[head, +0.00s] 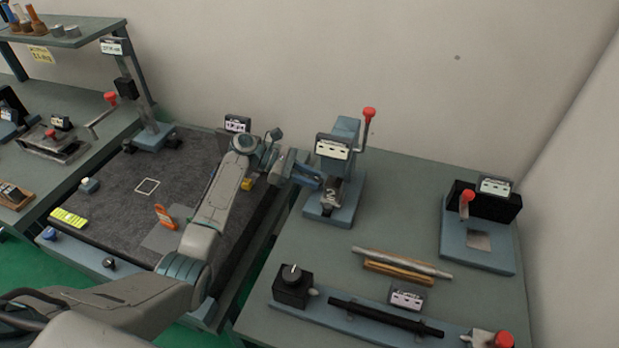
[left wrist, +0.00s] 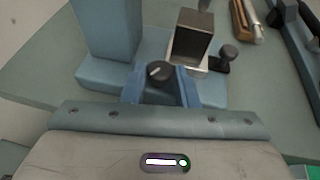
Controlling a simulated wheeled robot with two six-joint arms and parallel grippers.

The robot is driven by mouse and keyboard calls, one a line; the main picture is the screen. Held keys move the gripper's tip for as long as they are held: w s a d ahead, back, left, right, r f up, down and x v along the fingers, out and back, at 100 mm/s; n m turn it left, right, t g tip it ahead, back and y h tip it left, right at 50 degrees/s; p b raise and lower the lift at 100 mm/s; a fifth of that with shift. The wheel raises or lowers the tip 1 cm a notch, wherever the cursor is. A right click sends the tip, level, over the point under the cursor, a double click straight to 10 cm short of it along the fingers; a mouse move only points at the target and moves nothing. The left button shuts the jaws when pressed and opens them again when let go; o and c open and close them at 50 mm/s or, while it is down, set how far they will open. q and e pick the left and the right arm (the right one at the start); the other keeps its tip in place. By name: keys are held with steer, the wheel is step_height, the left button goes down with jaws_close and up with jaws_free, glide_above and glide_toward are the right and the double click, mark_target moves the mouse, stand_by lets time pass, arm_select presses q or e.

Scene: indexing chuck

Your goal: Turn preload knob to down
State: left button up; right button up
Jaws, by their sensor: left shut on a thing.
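The preload knob (left wrist: 158,71) is a small dark round knob with a pale pointer line, seen in the left wrist view on the near side of the blue indexing chuck fixture (left wrist: 105,30). My left gripper (left wrist: 160,88) has its two blue fingers on either side of the knob and is shut on it. In the head view my left gripper (head: 318,181) reaches the left side of the fixture (head: 346,130) from the left and hides the knob. The fixture has a red-tipped lever (head: 369,113) and a label plate (head: 333,148). My right gripper is not in view.
A metal rod (head: 400,262) lies on a wooden rest right of the fixture. A black box with a dial (head: 292,286) stands in front. Another red-handled fixture (head: 478,245) stands at the far right. A dark mat (head: 130,165) covers the left bench. The table between the fixtures is clear.

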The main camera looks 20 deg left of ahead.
arm_select(q)
steer(key=o, duration=0.7)
steer(key=shift+c, duration=0.2)
steer(key=shift+r, duration=0.3)
step_height(320, 180, up, 3)
steer(key=shift+f+b, duration=0.15)
steer(key=shift+b, duration=0.7)
steer(key=s+d+b, duration=0.1)
steer(key=s+d, duration=0.1)
steer(key=s, duration=0.5)
steer(key=s+d+r+b, duration=0.1)
steer(key=s+d, duration=0.1)
steer(key=s, duration=0.6)
steer(key=shift+s+d+r, duration=0.2)
steer(key=shift+d+r, duration=0.05)
steer(key=shift+r, duration=0.05)
steer(key=shift+o, duration=0.3)
